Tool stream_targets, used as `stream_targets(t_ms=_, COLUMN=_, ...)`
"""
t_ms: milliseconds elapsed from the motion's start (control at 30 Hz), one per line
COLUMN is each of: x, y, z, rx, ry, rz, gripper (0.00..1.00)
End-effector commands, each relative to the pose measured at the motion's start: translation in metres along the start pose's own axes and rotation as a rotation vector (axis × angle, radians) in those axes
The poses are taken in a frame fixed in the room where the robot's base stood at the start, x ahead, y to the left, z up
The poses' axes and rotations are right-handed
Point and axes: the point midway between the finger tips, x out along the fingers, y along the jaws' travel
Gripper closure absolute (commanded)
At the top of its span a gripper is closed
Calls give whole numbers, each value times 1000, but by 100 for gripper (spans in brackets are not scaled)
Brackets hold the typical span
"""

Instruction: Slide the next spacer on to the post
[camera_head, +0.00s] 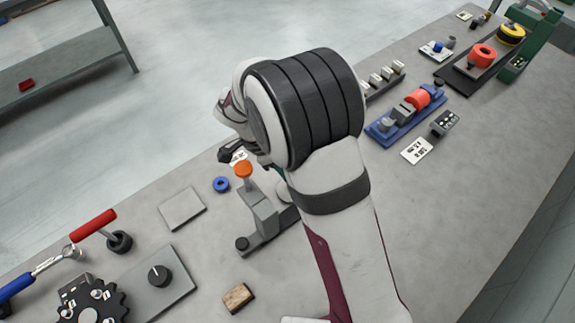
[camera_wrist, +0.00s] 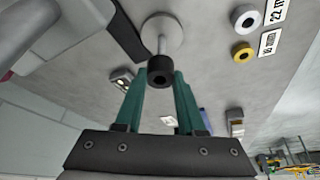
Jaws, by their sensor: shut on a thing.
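In the wrist view, my gripper (camera_wrist: 162,76) has two green fingers shut on a black spacer (camera_wrist: 160,70) with a dark hole in its middle. A thin grey post (camera_wrist: 163,44) stands on a round pale base (camera_wrist: 162,30) just beyond the spacer. The spacer overlaps the post's near end in this view. I cannot tell whether the post's tip is inside the hole. A white ring spacer (camera_wrist: 246,18) and a yellow ring spacer (camera_wrist: 243,52) lie to the right.
Printed cards marked 22 mm (camera_wrist: 275,12) and 16 mm (camera_wrist: 269,42) lie beside the rings. In the head view, a grey stand with an orange knob (camera_head: 243,169) and a blue ring (camera_head: 221,184) are left of my arm. A blue carrier (camera_head: 405,118) is to the right.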

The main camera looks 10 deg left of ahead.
Motion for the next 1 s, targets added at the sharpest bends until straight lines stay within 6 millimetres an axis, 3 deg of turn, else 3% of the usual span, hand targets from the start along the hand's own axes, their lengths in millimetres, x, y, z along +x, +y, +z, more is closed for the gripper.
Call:
stream_targets(t_ms=367, x=4, y=0, z=2, rx=0, ry=0, rz=1, gripper=100)
stream_targets(t_ms=400, x=4, y=0, z=2, rx=0, ry=0, rz=0, gripper=54)
stream_targets(t_ms=533, x=4, y=0, z=2, rx=0, ry=0, rz=1, gripper=31)
stream_targets(t_ms=567, x=4, y=0, z=2, rx=0, ry=0, rz=1, gripper=27)
stream_targets(t_ms=767, x=4, y=0, z=2, rx=0, ry=0, rz=1, gripper=27)
stream_targets(t_ms=900, x=4, y=0, z=2, rx=0, ry=0, rz=1, gripper=3)
stream_targets(t_ms=1000, x=4, y=0, z=2, rx=0, ry=0, rz=1, gripper=0)
